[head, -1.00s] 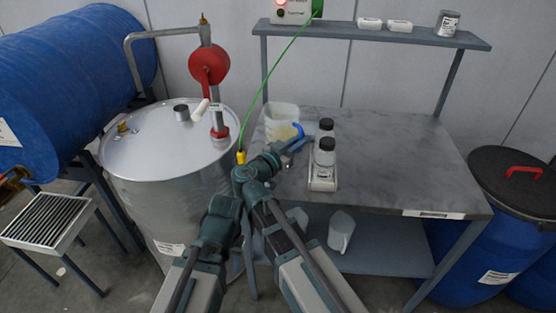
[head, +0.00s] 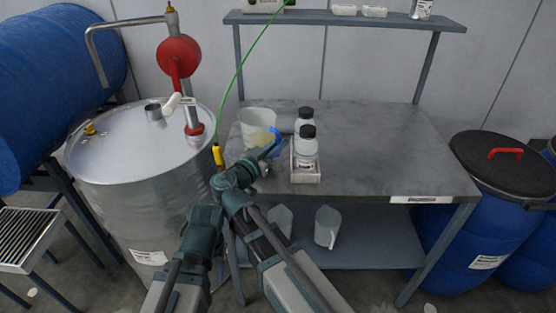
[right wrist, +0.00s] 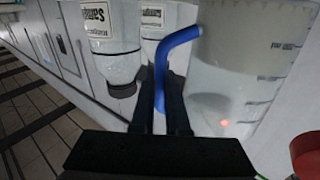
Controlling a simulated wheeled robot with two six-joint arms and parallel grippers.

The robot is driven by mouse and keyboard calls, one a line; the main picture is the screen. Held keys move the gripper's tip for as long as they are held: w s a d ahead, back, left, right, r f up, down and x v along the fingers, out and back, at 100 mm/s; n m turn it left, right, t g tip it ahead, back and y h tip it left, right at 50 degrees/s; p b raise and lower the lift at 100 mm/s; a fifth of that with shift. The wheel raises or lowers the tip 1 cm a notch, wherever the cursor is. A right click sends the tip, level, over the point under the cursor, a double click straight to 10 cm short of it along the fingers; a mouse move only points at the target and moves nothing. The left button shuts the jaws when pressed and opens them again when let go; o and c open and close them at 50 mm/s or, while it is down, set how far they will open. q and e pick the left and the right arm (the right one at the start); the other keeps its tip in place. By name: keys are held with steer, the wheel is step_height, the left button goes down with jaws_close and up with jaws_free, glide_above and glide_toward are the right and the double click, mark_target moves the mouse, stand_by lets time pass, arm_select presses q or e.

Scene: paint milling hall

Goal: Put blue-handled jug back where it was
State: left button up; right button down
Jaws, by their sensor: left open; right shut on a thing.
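The blue-handled jug (head: 258,121) is translucent and pale, with yellowish content, over the back left of the grey table (head: 385,150). My right gripper (head: 268,158) is shut on its blue handle. The right wrist view shows the blue handle (right wrist: 176,45) between the fingers (right wrist: 160,105) and the graduated jug wall (right wrist: 240,75) to the right. I cannot tell whether its base touches the table. My left arm (head: 203,228) comes up beside the right one; its fingers are hard to make out.
Two black-capped sample bottles (head: 306,150) stand in a rack right of the jug. A steel drum (head: 140,200) with a red pump (head: 179,57) stands left. A green cable ends in a yellow clamp (head: 217,155) near my wrist. The table's right side is clear.

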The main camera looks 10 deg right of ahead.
steer(key=shift+f+b, duration=1.9)
steer(key=shift+b, duration=0.05)
steer(key=shift+r, duration=0.1)
steer(key=c, duration=1.4)
jaws_free()
steer(key=o, duration=0.5)
